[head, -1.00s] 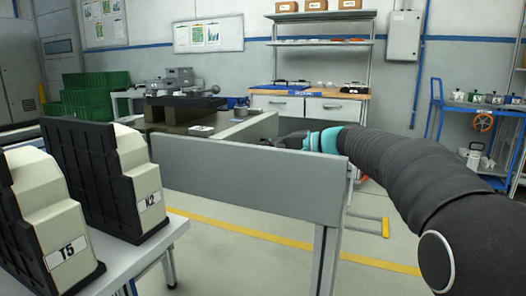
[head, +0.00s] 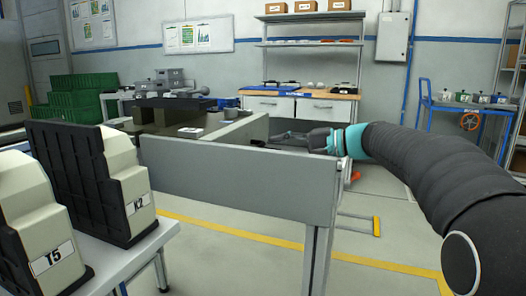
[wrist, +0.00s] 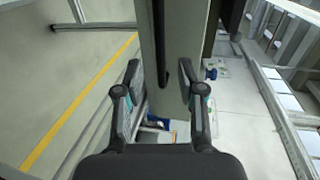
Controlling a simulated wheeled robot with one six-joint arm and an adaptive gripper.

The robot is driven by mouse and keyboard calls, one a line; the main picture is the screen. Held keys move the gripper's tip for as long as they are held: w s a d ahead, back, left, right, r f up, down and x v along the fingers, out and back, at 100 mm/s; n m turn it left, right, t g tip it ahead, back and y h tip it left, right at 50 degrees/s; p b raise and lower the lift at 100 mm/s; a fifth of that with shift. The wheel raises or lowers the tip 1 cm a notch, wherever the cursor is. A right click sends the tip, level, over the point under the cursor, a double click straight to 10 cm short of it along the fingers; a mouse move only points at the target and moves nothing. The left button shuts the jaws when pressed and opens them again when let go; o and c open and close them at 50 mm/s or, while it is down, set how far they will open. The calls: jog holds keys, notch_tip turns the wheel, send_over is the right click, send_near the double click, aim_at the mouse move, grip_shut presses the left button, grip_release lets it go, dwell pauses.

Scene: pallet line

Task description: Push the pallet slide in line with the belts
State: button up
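My gripper (head: 290,138) is behind the top edge of the front grey panel (head: 240,188) in the head view, with its tips partly hidden. In the wrist view my gripper (wrist: 158,65) is open, with its two fingers well apart. A long grey beam (wrist: 175,35) with a dark bar along it runs between and beyond the fingers; I cannot tell whether they touch it. A long grey side panel (head: 238,131) runs back from the front panel in the head view. I cannot tell which part is the pallet slide, and no belt shows clearly.
Two beige and black units, T5 (head: 35,235) and K2 (head: 122,180), stand on a pale table (head: 125,262) at left. A dark flat piece (head: 175,103) lies on a brown block behind. A workbench (head: 310,107) stands at the back.

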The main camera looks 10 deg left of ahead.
jog(key=shift+v, duration=2.2)
jog(key=shift+s, duration=0.1)
